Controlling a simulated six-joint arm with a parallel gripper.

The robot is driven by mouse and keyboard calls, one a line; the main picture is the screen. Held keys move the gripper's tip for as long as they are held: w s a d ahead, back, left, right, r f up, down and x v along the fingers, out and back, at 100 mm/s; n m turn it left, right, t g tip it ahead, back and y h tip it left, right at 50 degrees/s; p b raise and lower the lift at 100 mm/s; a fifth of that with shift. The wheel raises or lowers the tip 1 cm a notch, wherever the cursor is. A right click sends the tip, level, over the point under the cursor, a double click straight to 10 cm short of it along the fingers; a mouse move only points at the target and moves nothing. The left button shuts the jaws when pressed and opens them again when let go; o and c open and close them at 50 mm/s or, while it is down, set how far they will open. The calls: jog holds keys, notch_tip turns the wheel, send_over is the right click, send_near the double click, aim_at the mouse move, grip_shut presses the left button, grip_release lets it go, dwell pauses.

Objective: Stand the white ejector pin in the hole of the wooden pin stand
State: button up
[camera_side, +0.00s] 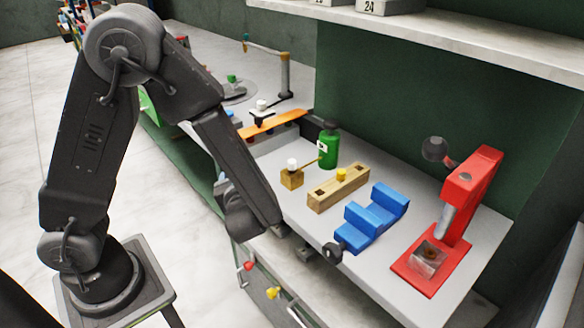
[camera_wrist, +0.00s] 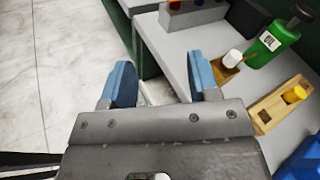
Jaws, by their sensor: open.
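A white-headed pin (camera_side: 292,163) stands upright on a small wooden block (camera_side: 291,181); the wrist view also shows its white head (camera_wrist: 233,58). Its lower end is not visible. I cannot tell for sure which block is the pin stand. My gripper (camera_wrist: 162,78) is open and empty, its blue fingers wide apart, off the table's front edge and left of both blocks in the wrist view.
A green oil bottle (camera_side: 329,148) stands behind the small block. A blue V-shaped fixture (camera_side: 372,217) and a red press (camera_side: 455,215) stand to the right. A shelf (camera_side: 430,32) overhangs the back. The grey tabletop (camera_side: 395,178) has bare room between the fixtures and wall.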

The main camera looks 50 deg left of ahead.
jog(key=w+d+f+m+t+h, duration=0.4)
jog(key=w+d+f+m+t, duration=0.15)
jog(key=m+t, duration=0.2)
jog(key=m, duration=0.1)
send_near(292, 161)
jog(key=x, duration=0.4)
jog(key=shift+w+a+f, duration=0.1)
jog(key=shift+w+f, duration=0.05)
jog(key=shift+w, duration=0.25)
jog(key=shift+x, duration=2.6)
jog(key=shift+s+a, duration=0.1)
jog(key=shift+c, duration=0.4)
grip_shut()
jog(key=shift+r, duration=0.2)
